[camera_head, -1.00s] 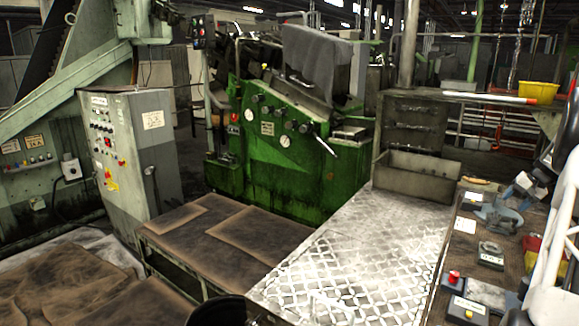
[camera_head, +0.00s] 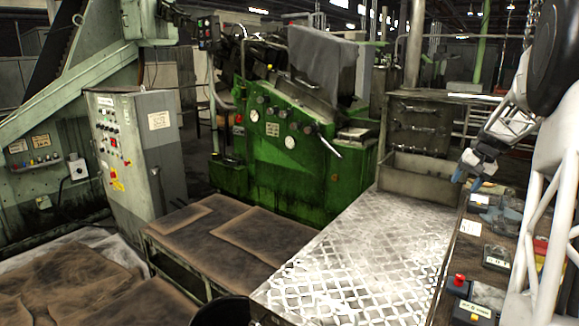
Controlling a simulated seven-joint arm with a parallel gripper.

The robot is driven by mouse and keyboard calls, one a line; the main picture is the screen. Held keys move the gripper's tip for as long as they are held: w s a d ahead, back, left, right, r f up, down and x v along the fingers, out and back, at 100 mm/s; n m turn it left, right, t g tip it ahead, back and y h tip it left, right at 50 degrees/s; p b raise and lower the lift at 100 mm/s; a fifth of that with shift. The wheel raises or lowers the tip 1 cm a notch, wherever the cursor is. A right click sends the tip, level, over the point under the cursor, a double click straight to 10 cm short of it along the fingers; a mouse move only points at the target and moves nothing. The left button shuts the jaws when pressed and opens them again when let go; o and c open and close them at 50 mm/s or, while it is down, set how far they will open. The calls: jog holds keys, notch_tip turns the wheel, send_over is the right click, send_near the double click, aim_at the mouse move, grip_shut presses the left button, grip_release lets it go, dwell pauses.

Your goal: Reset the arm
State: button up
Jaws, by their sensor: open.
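My arm comes in from the right edge as a white lattice frame with dark joints. My gripper (camera_head: 467,168), with blue fingers, hangs at the arm's end over the left part of the workbench (camera_head: 462,262). It points down and left, and its jaws are open. I see nothing held between the fingers, though they are small in this view.
A diamond-plate table (camera_head: 360,262) with a metal bin at its back lies left of the workbench. A red button box (camera_head: 459,283) and small tools sit on the bench. A green machine (camera_head: 285,150), a control cabinet (camera_head: 135,160) and a low brown table (camera_head: 225,235) stand beyond.

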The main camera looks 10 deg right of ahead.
jog(key=s+a+r+n, duration=0.15)
jog(key=s+a, duration=0.35)
jog(key=a, duration=0.6)
jog(key=s+a+r+n+h, duration=0.15)
jog(key=s+a, duration=0.35)
jog(key=a, duration=0.6)
jog(key=s+a+r, duration=0.2)
jog(key=s+a, duration=0.3)
jog(key=a, duration=0.6)
jog(key=s+a+f+n, duration=0.1)
jog(key=s+a+f, duration=0.2)
jog(key=s+a, duration=0.2)
jog(key=s+a+f+n, duration=0.1)
jog(key=s+a+f, duration=0.2)
jog(key=s, duration=0.9)
jog(key=s+a+f+n+h, duration=0.1)
jog(key=s+a+f, duration=0.2)
jog(key=s+a, duration=0.6)
jog(key=shift+a+n, duration=0.15)
jog(key=shift+n, duration=0.25)
jog(key=shift+w+f, duration=0.1)
